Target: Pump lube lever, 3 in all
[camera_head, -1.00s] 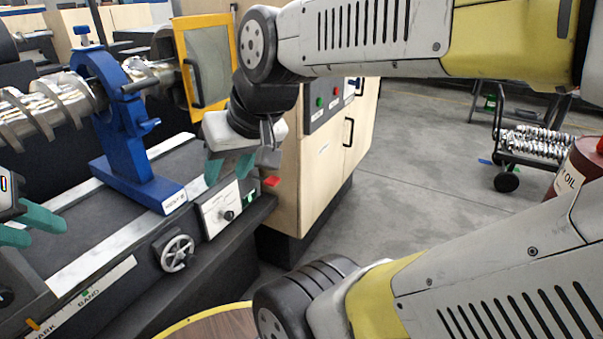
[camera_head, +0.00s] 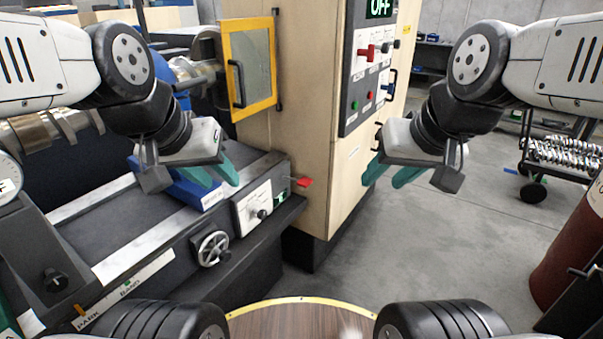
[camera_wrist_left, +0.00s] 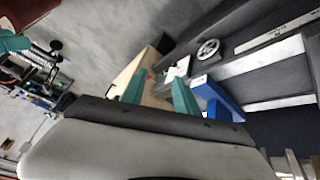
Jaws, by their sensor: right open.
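A small red-tipped lever (camera_head: 303,181) sticks out at the right end of the machine bed, beside a white panel with a black knob (camera_head: 258,212); I take it for the lube lever, as its label is not readable. My left gripper (camera_head: 214,176) has teal fingers spread apart and empty above the bed, left of the lever and apart from it. In the left wrist view its fingers (camera_wrist_left: 158,90) show with a gap between them. My right gripper (camera_head: 390,174) is open and empty, in front of the wooden cabinet's right side, clear of the lever.
A handwheel (camera_head: 210,248) sits on the bed's front. A blue stand (camera_head: 195,190) is partly behind my left gripper. A dark red drum (camera_head: 570,262) stands at right; the floor between is open.

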